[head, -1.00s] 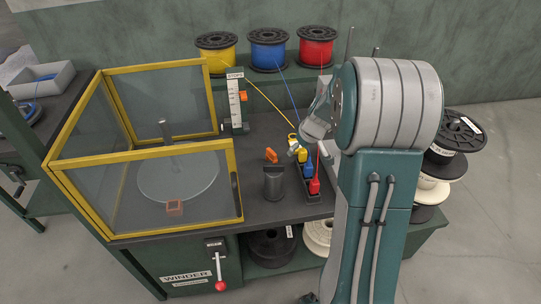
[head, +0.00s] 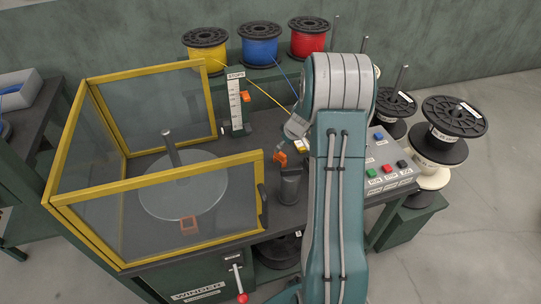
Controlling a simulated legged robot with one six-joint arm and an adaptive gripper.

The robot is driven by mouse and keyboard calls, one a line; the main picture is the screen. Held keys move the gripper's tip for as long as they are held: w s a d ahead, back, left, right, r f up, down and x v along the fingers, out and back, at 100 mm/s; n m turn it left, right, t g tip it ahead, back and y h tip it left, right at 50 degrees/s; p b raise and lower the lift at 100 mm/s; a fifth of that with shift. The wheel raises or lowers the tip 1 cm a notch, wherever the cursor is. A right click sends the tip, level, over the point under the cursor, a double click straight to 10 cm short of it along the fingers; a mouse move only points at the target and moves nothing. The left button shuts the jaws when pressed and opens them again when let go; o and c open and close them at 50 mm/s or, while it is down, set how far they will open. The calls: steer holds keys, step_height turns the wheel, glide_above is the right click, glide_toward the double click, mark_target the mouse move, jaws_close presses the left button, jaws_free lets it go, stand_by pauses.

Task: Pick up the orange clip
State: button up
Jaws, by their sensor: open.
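The orange clip (head: 280,158) is small and sits on the dark bench top, just behind a short dark post, in the head view. My gripper (head: 287,141) points down and to the left, with its tip right above the clip in the picture. It is open. Whether the fingers touch the clip or stand around it is too small to tell. My arm hides part of the gripper and the bench to its right.
A yellow-framed winder guard (head: 190,190) stands at left. The dark post (head: 290,186) is close in front of the clip. A stops gauge (head: 236,102) stands behind. Wire spools (head: 260,44) line the back; a button panel (head: 384,165) is at right.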

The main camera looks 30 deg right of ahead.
mark_target(279, 158)
steer(key=f, duration=0.1)
steer(key=d+f, duration=0.1)
steer(key=w+f, duration=0.1)
steer(key=f, duration=0.1)
steer(key=shift+w+d+f, duration=0.1)
steer(key=shift+d, duration=0.05)
steer(key=f, duration=0.1)
steer(key=w+a+f, duration=0.1)
steer(key=f, duration=0.2)
steer(key=shift+w+a+f, duration=0.15)
steer(key=shift+a+f, duration=0.05)
steer(key=shift+f, duration=0.05)
steer(key=shift+w+d+f, duration=0.1)
steer(key=shift+w+f, duration=0.05)
steer(key=shift+f, duration=0.2)
steer(key=shift+d+f, duration=0.15)
steer(key=shift+d, duration=0.3)
steer(key=shift+a, duration=0.15)
jaws_close()
steer(key=shift+a, duration=0.2)
